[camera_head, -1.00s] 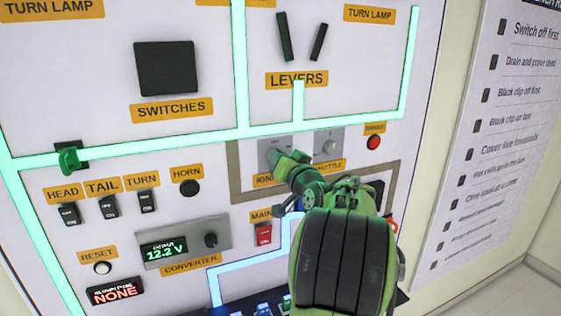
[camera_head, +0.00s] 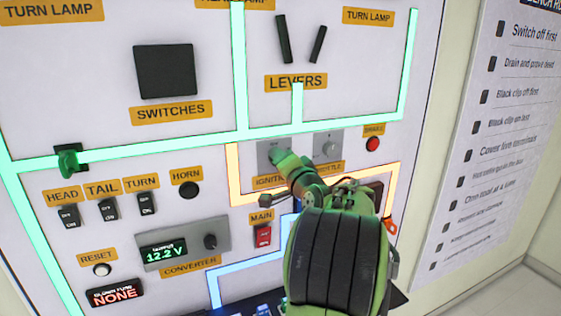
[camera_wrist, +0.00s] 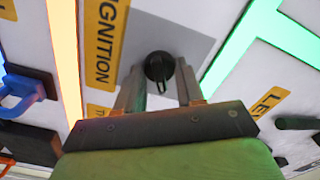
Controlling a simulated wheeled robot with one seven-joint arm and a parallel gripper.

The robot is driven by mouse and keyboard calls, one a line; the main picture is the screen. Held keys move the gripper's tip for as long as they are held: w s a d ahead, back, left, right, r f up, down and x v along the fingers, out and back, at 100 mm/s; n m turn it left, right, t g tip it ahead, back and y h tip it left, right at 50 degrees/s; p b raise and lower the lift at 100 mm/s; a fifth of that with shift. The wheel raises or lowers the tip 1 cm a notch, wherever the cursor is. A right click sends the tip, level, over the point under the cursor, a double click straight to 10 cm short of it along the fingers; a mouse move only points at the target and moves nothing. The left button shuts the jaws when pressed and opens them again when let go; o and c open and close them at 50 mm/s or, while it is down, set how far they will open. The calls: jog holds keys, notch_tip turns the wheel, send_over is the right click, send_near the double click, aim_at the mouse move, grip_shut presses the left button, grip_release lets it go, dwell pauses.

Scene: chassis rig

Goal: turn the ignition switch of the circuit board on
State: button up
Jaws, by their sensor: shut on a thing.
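The ignition switch is a round black knob (camera_wrist: 159,68) on a grey metal plate, beside the yellow IGNITION label (camera_wrist: 105,40) in the wrist view. My gripper (camera_wrist: 160,84) has its two fingers on either side of the knob, shut on it. In the head view my gripper (camera_head: 279,158) reaches the grey ignition plate (camera_head: 264,147), and its green wrist hides the knob and part of the label. The circuit board (camera_head: 110,135) is a white upright panel. An orange line (camera_head: 234,172) is lit beside the ignition plate.
A throttle knob (camera_head: 329,147) sits just right of the ignition plate. Below left are a red MAIN switch (camera_head: 263,236) and a converter display (camera_head: 163,250) reading 12.2 V. A green lit line (camera_head: 180,143) runs above. A checklist sign (camera_head: 500,140) hangs on the right.

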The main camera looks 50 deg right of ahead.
dwell(0.3)
jog(key=o, duration=1)
jog(key=b+v, duration=0.4)
jog(key=v, duration=1.1)
jog(key=shift+s+a, duration=0.2)
jog(key=shift+s, duration=0.15)
jog(key=shift+f, duration=0.1)
